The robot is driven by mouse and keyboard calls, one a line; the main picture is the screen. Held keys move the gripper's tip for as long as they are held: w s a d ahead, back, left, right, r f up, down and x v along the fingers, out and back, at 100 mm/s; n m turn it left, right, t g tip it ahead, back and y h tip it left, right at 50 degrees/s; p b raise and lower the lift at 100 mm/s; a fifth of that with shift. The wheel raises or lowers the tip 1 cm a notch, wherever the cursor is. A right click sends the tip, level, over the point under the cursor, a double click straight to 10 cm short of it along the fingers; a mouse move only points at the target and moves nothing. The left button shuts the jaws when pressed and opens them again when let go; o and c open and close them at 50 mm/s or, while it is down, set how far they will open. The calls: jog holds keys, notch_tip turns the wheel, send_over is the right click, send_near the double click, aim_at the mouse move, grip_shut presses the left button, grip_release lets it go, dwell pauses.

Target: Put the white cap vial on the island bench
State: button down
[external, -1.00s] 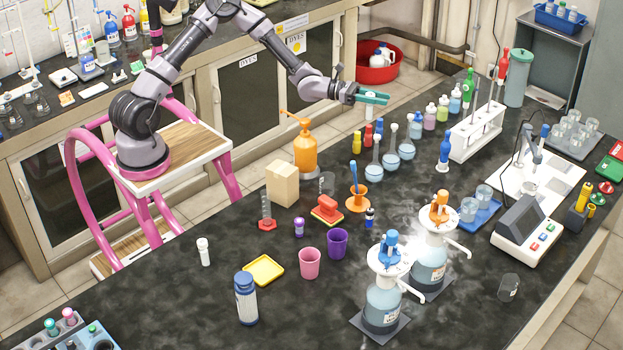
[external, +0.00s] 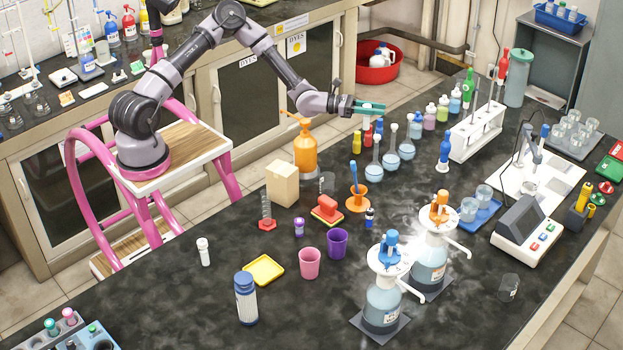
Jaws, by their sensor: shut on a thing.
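My gripper (external: 372,107), with teal fingers, is over the back left edge of the dark island bench (external: 210,310). It is shut on a small pale thing, apparently the white cap vial, which is mostly hidden by the fingers. Small yellow (external: 357,142) and red (external: 367,135) bottles stand just below and in front of the gripper in the picture. Whether the held vial touches the bench cannot be told. Another white-capped tube (external: 203,251) stands upright on the bench at the left.
Long-necked flasks (external: 391,160), an orange pump bottle (external: 305,150) and a white rack (external: 476,132) stand near the gripper. A beige box (external: 282,183) is at the bench's left edge. A red tub (external: 378,68) is on the floor behind.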

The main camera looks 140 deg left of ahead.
notch_tip(320, 180, down, 15)
jog(key=shift+r, duration=0.2)
dwell(0.3)
jog(key=c, duration=0.5)
grip_release()
jog(key=shift+f, duration=0.15)
jog(key=shift+c, duration=0.2)
jog(key=shift+s+d, duration=0.15)
jog(key=shift+s, duration=0.05)
jog(key=v, duration=1.1)
jog(key=shift+s+d, duration=0.15)
jog(key=shift+d, duration=0.05)
jog(key=shift+r, duration=0.2)
